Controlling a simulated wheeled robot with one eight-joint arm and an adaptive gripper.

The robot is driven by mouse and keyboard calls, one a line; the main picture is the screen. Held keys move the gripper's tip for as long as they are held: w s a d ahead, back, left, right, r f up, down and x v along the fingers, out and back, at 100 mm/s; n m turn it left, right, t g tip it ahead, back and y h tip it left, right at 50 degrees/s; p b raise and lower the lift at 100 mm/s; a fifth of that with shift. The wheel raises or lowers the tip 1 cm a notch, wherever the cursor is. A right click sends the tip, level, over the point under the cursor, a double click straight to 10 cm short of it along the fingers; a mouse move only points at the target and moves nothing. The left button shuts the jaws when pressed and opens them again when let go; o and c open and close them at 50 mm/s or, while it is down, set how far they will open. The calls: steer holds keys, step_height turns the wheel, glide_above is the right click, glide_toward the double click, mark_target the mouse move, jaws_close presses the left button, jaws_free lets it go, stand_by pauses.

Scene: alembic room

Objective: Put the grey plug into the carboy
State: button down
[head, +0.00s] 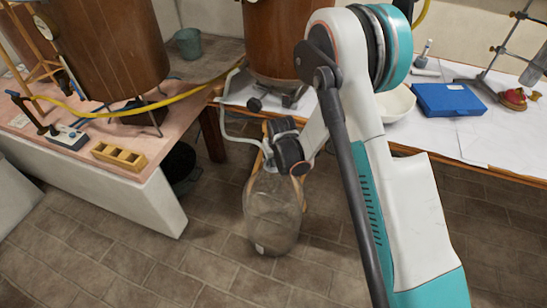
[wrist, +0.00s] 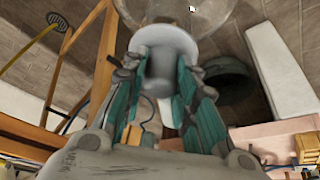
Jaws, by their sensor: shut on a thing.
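The carboy (head: 272,215) is a large clear glass bottle standing upright on the tiled floor. Its glass also shows at the top edge of the wrist view (wrist: 180,10). My gripper (wrist: 163,78) has teal fingers, shut on the light grey plug (wrist: 165,43), a round piece with a wide flange. The flanged end faces the carboy's glass and overlaps it in the picture. I cannot tell whether they touch or the plug sits in the mouth. In the head view my arm's end is above the carboy's top, and I cannot make out the plug there.
A wooden frame (wrist: 90,65) stands close beside my gripper. A pink-topped bench (head: 110,160) with a yellow rack (head: 118,157) is at the left. A white-covered table (head: 470,140) with a blue box (head: 448,100) is at the right. Floor in front of the carboy is clear.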

steer(key=shift+f, duration=1.5)
stand_by(2.8)
steer(key=c, duration=1.2)
jaws_free()
steer(key=shift+r, duration=0.1)
steer(key=shift+r+p, duration=1.55)
steer(key=shift+r, duration=1.9)
